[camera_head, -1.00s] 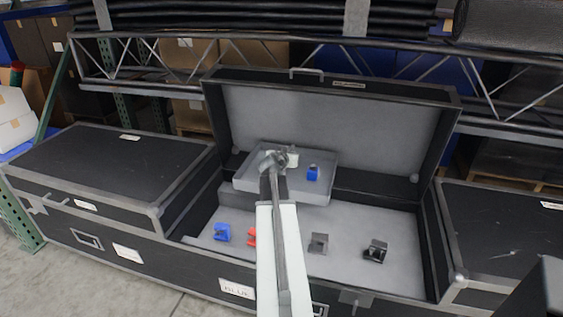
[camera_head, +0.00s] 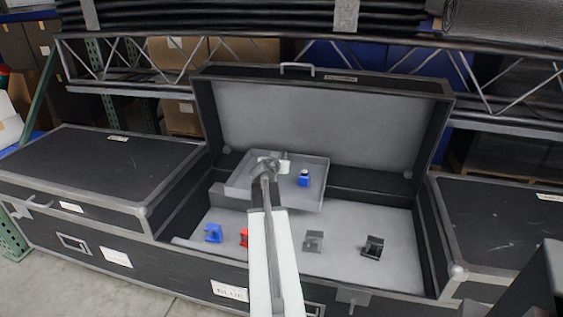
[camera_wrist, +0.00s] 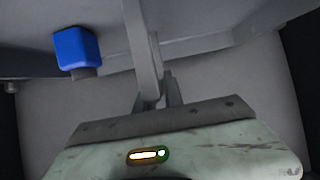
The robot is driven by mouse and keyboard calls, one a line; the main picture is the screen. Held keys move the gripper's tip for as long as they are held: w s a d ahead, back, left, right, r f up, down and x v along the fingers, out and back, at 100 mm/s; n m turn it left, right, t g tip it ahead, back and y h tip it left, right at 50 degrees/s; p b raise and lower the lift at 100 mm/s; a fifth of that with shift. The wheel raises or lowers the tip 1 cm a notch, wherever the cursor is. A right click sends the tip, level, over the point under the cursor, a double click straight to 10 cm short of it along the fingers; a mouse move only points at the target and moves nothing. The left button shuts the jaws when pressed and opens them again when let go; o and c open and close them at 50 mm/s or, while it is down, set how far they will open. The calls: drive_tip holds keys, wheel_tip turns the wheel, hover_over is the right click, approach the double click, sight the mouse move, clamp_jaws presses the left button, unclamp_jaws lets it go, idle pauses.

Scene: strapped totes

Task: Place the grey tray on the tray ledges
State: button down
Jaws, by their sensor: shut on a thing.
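The grey tray (camera_head: 309,200) is a shallow tray in the back left of the open black case, in front of the raised lid. A blue item (camera_head: 304,179) and a small white-and-dark item (camera_head: 285,163) are in it. My gripper (camera_head: 266,169) is shut on the tray, at its middle left. In the wrist view my fingers (camera_wrist: 160,98) close at a grey upright part of the tray (camera_wrist: 140,40), and the blue item (camera_wrist: 77,45) shows at left. A grey ledge (camera_head: 217,193) shows left of the tray. I cannot tell whether the tray touches it.
Blue (camera_head: 213,232), red (camera_head: 244,237), grey (camera_head: 313,241) and black (camera_head: 372,247) holders stand on the case's grey floor. The open lid (camera_head: 320,120) rises behind. Closed black cases flank it at left (camera_head: 100,165) and right (camera_head: 505,225).

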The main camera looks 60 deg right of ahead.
drive_tip(key=shift+f, duration=0.25)
drive_tip(key=c, duration=1.5)
unclamp_jaws()
drive_tip(key=shift+o, duration=0.2)
drive_tip(key=shift+r, duration=0.3)
drive_tip(key=shift+r+p, duration=0.65)
drive_tip(key=shift+p, duration=0.1)
drive_tip(key=p+v, duration=0.4)
drive_tip(key=v, duration=0.7)
drive_tip(key=shift+s+a, duration=0.15)
drive_tip(key=shift+a, duration=0.35)
drive_tip(key=shift+f, duration=0.1)
